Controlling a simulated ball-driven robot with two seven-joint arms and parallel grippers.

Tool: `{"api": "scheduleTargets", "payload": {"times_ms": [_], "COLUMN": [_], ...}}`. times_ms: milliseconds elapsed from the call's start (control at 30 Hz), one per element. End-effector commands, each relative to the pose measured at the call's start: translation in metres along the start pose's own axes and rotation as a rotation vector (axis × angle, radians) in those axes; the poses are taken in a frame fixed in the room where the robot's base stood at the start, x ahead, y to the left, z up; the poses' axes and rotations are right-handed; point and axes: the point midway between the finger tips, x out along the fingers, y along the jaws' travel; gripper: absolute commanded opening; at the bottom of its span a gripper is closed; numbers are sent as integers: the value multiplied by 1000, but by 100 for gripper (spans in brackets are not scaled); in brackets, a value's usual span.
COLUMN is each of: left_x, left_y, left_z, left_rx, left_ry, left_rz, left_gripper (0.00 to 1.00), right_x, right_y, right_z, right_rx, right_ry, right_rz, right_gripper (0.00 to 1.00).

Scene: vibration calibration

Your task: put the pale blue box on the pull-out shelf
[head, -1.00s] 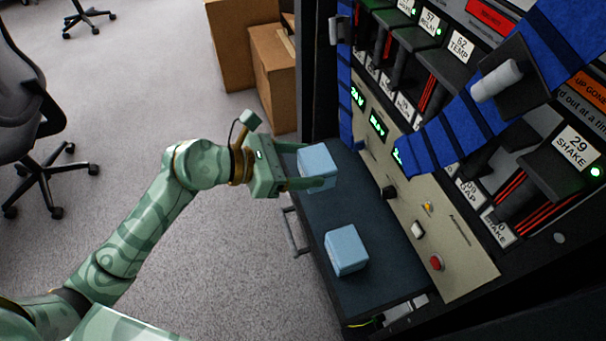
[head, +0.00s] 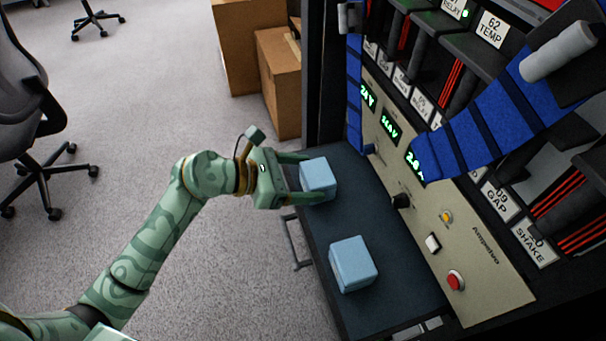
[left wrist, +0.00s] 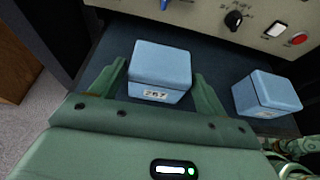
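A pale blue box (head: 318,178) sits on the far part of the dark pull-out shelf (head: 392,290). It also shows in the left wrist view (left wrist: 160,72), with a small label on its front that seems to read 267. My left gripper (head: 308,178) is open at this box, one finger on each side. In the left wrist view narrow gaps show between the fingers (left wrist: 160,80) and the box. A second pale blue box (head: 352,264) sits nearer on the same shelf, apart from the first; it also shows at right in the wrist view (left wrist: 266,93). My right gripper is not in view.
The rack's beige panel (head: 440,215) with knobs, a red button (head: 456,280) and green displays stands right beside the shelf. A blue banded piece (head: 480,125) juts out above it. Cardboard boxes (head: 280,80) stand beyond. Open carpet lies left of the shelf.

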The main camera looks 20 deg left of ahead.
Motion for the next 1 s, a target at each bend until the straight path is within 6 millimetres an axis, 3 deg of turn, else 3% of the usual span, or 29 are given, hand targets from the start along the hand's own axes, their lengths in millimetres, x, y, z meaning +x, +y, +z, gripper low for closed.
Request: {"api": "scheduleTargets", "payload": {"times_ms": [367, 467, 800, 1000], "left_x": [-2, -16, -93, -118], "left_y": [0, 0, 0, 0], "left_z": [4, 3, 4, 3], "left_rx": [1, 2, 3, 1], "left_ry": [-1, 3, 4, 2], "left_rz": [1, 3, 1, 1], "left_gripper": [87, 87, 87, 87], "right_x": [-2, -6, -23, -26], "right_y": [-1, -2, 1, 1], "right_z": [-1, -3, -10, -11], "right_rx": [0, 0, 1, 1], "right_ry": [3, 8, 29, 32], "right_rz": [-1, -1, 6, 8], "right_gripper": [36, 36, 36, 36]}}
